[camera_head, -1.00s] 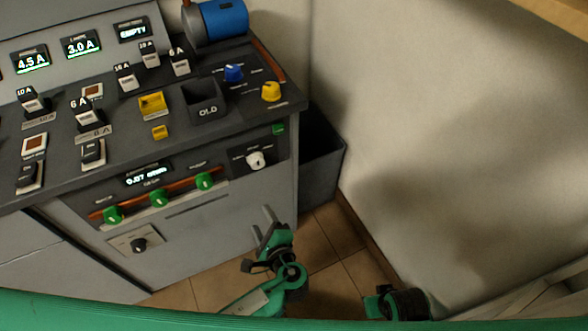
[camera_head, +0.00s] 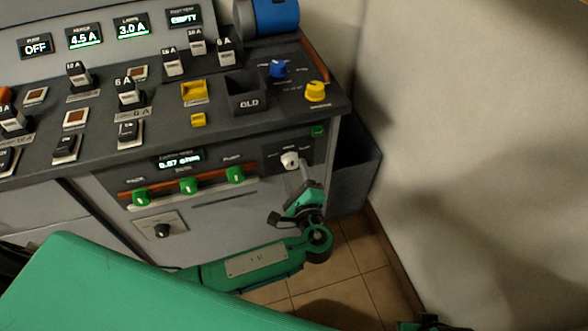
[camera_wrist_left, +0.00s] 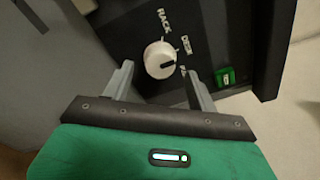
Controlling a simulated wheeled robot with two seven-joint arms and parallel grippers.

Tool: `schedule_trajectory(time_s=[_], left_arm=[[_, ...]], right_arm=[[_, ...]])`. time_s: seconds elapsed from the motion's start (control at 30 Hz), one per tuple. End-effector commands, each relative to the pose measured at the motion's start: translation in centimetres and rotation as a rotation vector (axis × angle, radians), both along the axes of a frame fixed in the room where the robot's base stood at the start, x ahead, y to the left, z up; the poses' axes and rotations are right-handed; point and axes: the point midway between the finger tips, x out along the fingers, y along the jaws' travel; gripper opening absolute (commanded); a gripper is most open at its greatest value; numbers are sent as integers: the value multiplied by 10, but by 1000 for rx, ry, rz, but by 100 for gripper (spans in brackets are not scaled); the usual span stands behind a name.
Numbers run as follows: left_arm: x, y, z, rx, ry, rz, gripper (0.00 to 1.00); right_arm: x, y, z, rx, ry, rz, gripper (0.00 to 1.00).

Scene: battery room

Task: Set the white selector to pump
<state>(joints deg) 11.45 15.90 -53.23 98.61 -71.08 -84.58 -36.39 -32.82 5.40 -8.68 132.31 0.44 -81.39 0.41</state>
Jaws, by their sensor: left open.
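The white selector (camera_head: 290,159) is a round knob on a dark panel at the right end of the console front. In the left wrist view the selector (camera_wrist_left: 160,60) has labels around it. One reads like RACK, another like DESK, and the lowest is partly hidden by a finger. A dark mark on the knob points right and slightly down, roughly towards that lowest label. My left gripper (camera_head: 304,173) is open just in front of the selector. In the wrist view its fingertips (camera_wrist_left: 158,74) stand on either side of the knob, without clear contact. My right gripper does not clearly show.
A row of green knobs (camera_head: 188,186) and a small black knob (camera_head: 162,230) lie to the left. A green button (camera_wrist_left: 225,77) is close to the right finger. A yellow knob (camera_head: 315,91) sits on the console top. A dark bin (camera_head: 356,173) stands between console and wall.

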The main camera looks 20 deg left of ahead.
Motion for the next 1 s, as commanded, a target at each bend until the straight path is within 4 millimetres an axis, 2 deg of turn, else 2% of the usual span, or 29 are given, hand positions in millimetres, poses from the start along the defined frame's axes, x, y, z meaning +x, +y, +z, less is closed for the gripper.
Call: schedule_trajectory(time_s=[0.2, 0.53, 0.77, 1.0], left_arm=[[18, 11, 0, 0, 0, 0, 58], [20, 12, -1, -1, 1, 0, 58], [20, 12, -1, -1, 1, 0, 14], [20, 12, 0, 8, 8, 0, 14]], right_arm=[[0, 0, 2, 0, -3, 1, 36], [-1, 0, 2, 0, -2, 1, 36], [-1, 0, 2, 0, -2, 1, 36], [0, 0, 3, 0, -2, 1, 36]])
